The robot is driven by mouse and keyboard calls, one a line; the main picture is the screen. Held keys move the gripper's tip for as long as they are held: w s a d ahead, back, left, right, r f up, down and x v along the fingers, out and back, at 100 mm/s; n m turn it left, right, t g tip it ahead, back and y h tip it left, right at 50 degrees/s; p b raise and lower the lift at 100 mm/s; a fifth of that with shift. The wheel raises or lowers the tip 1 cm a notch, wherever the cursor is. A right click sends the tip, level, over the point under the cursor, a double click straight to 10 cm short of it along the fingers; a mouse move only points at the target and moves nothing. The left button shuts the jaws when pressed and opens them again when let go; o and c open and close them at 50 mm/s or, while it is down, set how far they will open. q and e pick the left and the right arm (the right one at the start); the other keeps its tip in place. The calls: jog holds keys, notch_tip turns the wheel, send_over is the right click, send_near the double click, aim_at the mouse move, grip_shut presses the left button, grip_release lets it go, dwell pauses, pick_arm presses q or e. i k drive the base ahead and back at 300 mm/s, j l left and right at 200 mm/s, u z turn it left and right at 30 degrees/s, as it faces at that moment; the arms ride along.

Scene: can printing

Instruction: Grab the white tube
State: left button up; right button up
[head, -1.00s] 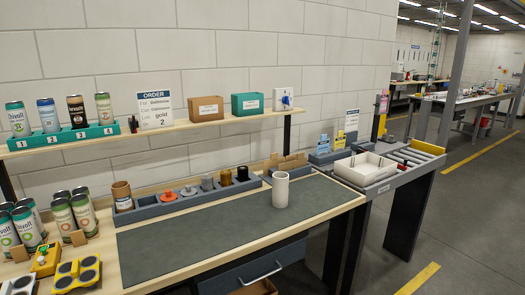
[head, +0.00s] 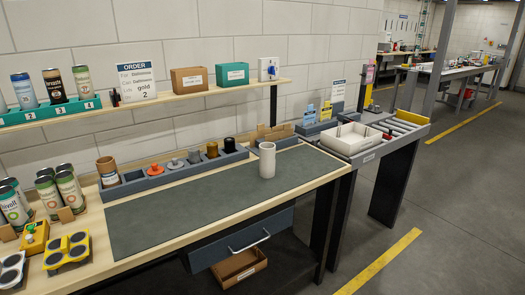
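The white tube (head: 267,160) stands upright on the dark grey mat (head: 190,203) near its right end in the head view. Nothing touches it from the sides that I can see. Neither of my grippers shows in the head view.
Behind the mat a grey rack (head: 133,184) holds a brown tube (head: 107,171) and several coloured parts. Cans (head: 68,189) and a yellow fixture (head: 68,250) stand at left. A white tray (head: 351,139) sits on the roller side table. A shelf (head: 150,104) runs above. The mat's front is clear.

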aim_at(267, 150)
jog(key=i+j+z, duration=0.3)
jog(key=i, duration=0.3)
jog(key=i+j+z, duration=0.3)
jog(key=i, duration=0.25)
jog(key=j, duration=0.1)
